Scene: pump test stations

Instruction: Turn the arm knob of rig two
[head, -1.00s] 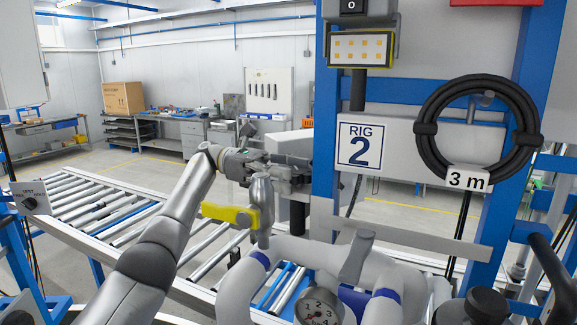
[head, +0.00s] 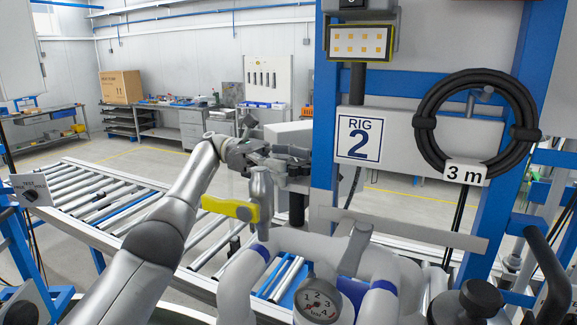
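My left gripper (head: 298,165) reaches in from the left, just left of this upright. It is close in front of and below a plain grey box (head: 289,134) beside the upright. No knob can be made out at the gripper, and the box's face toward it is partly covered. The fingers overlap with dark parts behind them, so their opening and any contact are unclear. My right gripper is out of view.
A yellow-handled valve (head: 231,208) and pale pipes with a pressure gauge (head: 318,304) stand close below the gripper. A coiled black hose (head: 425,130) hangs right.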

